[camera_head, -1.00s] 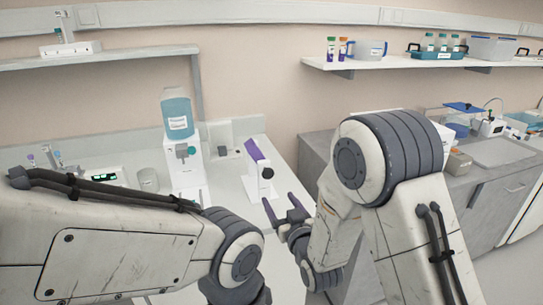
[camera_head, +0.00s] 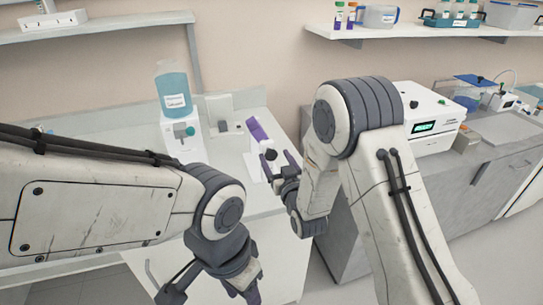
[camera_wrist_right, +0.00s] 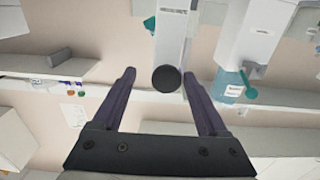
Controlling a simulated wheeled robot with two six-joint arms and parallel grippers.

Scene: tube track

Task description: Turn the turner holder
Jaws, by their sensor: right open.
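The turner holder (camera_head: 258,140) is a white stand with a slanted purple part and a round black knob, on the white bench. My right gripper (camera_head: 281,166) is open just at its right side, close to the knob. In the right wrist view the black knob (camera_wrist_right: 166,79) shows between the two open fingers (camera_wrist_right: 158,76) and in front of the white stand (camera_wrist_right: 172,35). I cannot tell whether the fingers reach around the knob or touch it. My left gripper (camera_head: 245,282) is low at the bottom edge, partly cut off, in front of the bench.
A dispenser with a blue bottle (camera_head: 173,92) stands left of the holder. A white instrument with a green display (camera_head: 430,122) is on the grey counter at right. Shelves hold tubes and bins. My left arm hides the bench's left part.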

